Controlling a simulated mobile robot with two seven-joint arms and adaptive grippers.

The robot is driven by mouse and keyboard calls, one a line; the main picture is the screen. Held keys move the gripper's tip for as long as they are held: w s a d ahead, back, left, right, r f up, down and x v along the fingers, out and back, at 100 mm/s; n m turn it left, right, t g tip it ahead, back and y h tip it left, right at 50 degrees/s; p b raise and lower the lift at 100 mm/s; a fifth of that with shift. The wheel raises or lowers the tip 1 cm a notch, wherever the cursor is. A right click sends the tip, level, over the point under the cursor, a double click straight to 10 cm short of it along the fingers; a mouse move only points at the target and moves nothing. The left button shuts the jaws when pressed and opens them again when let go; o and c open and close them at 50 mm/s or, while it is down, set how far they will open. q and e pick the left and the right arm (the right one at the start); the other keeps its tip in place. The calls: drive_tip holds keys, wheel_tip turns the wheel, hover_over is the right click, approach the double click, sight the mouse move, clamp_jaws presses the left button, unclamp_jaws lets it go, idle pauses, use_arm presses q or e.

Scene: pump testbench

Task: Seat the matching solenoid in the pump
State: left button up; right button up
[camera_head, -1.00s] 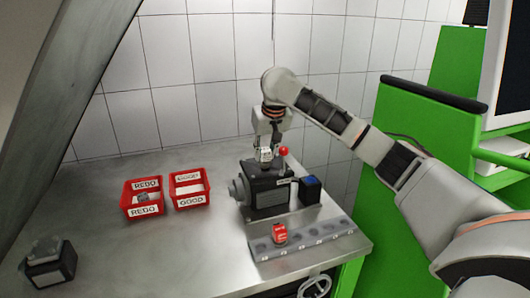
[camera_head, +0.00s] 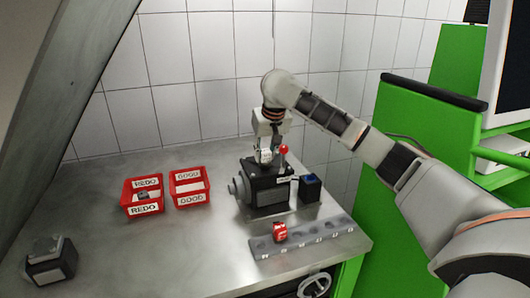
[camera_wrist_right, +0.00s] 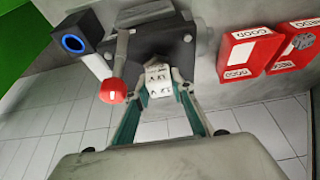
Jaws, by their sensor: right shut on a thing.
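The dark pump (camera_head: 268,184) stands on the metal bench, with a red-knobbed lever (camera_head: 284,150) on its top. My right gripper (camera_head: 265,148) is above the pump, pointing down. It is shut on a white solenoid (camera_head: 264,156) with printed lettering. In the right wrist view the solenoid (camera_wrist_right: 158,78) sits between the two fingertips, against or just over the pump's top (camera_wrist_right: 150,38); whether it is seated I cannot tell. A red solenoid (camera_head: 280,232) stands in the grey holder strip (camera_head: 318,238) in front. My left gripper is out of view.
A blue-button box (camera_head: 310,187) stands right of the pump. Two red bins, REDO (camera_head: 143,207) and GOOD (camera_head: 190,200), are to its left; REDO holds a small grey part. Another dark device (camera_head: 50,262) lies at front left. The bench between is clear.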

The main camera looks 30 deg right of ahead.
drive_tip(key=shift+f, duration=0.5)
